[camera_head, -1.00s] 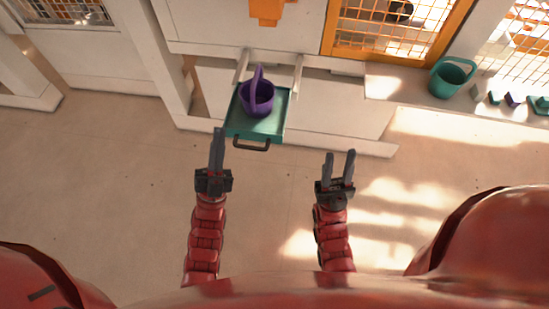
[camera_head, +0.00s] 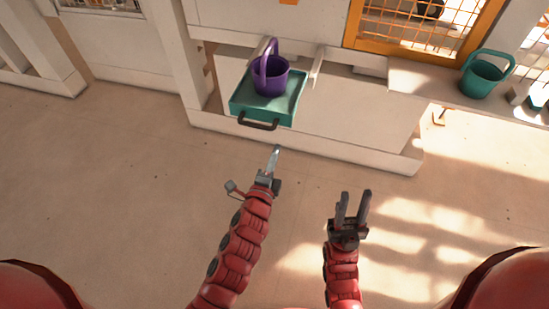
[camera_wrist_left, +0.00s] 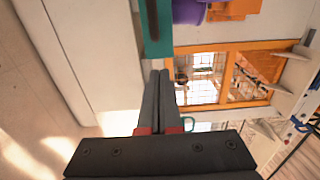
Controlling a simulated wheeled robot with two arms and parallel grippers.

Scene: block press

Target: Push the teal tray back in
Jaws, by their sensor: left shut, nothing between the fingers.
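The teal tray (camera_head: 284,107) is pulled out from the white cabinet on its rails. It has a dark handle (camera_head: 258,123) at its front edge. A purple bucket (camera_head: 271,82) with a raised handle stands on the tray. My left gripper (camera_head: 276,149) is shut and empty, a little in front of the tray's handle and apart from it. In the left wrist view its fingers (camera_wrist_left: 159,88) lie together, and part of the tray (camera_wrist_left: 158,30) shows beyond them. My right gripper (camera_head: 354,205) is open and empty, low to the right of the tray.
A teal bucket (camera_head: 482,76) stands on the white ledge at the right. An orange-framed mesh door (camera_head: 420,25) is behind. The low white cabinet base (camera_head: 330,145) runs under the tray. The floor in front is clear.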

